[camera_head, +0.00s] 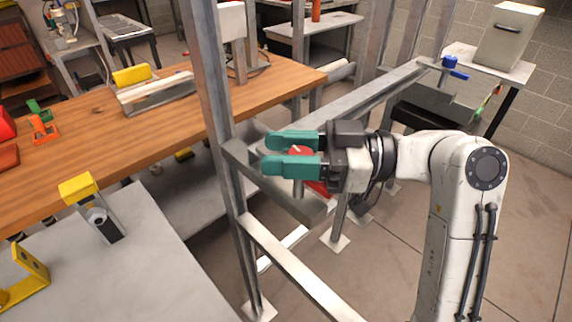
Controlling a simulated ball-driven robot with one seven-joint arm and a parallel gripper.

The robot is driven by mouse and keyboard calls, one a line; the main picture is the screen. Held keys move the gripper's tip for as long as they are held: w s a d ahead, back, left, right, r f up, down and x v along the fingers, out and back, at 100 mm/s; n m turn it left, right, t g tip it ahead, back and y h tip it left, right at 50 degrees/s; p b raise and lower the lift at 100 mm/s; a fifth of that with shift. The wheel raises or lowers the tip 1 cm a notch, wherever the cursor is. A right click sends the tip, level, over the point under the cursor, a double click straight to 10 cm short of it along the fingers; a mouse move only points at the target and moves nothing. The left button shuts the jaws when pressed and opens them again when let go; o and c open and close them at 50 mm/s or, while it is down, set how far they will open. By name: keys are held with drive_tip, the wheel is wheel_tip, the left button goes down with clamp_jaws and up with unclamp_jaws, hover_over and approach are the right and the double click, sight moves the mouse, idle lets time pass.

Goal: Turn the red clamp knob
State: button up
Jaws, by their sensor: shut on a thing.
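My gripper (270,154) has two teal fingers pointing left, in the middle of the head view, above a grey metal frame beam (262,180). A red clamp knob (302,151) shows between the fingers, close to the gripper's palm, and the fingers are shut on it. More red (320,188) of the clamp shows just below the lower finger, by the beam. The fingers and palm hide much of the knob and the clamp, so its angle cannot be told.
Upright metal posts (213,100) stand left of my gripper. A wooden bench (100,120) lies behind; a grey table (150,280) with a yellow-topped device (78,190) is at front left. A blue clamp (450,62) sits on the rail at upper right. Open floor (400,250) lies below.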

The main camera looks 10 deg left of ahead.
drive_tip(key=n+g+b, duration=0.1)
drive_tip(key=g, duration=0.1)
drive_tip(key=n+g+h+b, duration=0.1)
drive_tip(key=n+g, duration=0.1)
drive_tip(key=n+g+h+b, duration=0.1)
drive_tip(key=g, duration=0.2)
drive_tip(key=shift+s+d+f+n, duration=0.15)
drive_tip(key=shift+s+f+n, duration=0.05)
drive_tip(key=shift+s+n, duration=0.1)
drive_tip(key=n+g+h+b, duration=0.2)
drive_tip(key=g, duration=0.1)
drive_tip(key=shift+s+d+f+n+h+b, duration=0.15)
drive_tip(key=shift+s+n+h+b, duration=0.05)
drive_tip(key=shift+n+h+b, duration=0.15)
drive_tip(key=n+g+h+b, duration=0.1)
drive_tip(key=b, duration=0.2)
drive_tip(key=n+g+h+b, duration=0.1)
drive_tip(key=g+h+b, duration=0.1)
drive_tip(key=shift+s+d+n+b, duration=0.15)
drive_tip(key=shift+s+n+b, duration=0.1)
drive_tip(key=shift+b, duration=0.15)
drive_tip(key=shift+n+g+h+b, duration=0.35)
drive_tip(key=shift+h+b, duration=0.2)
drive_tip(key=shift+b, duration=0.3)
drive_tip(key=shift+r+n+h+b, duration=0.2)
drive_tip(key=shift+n+h+b, duration=0.2)
drive_tip(key=shift+b, duration=0.2)
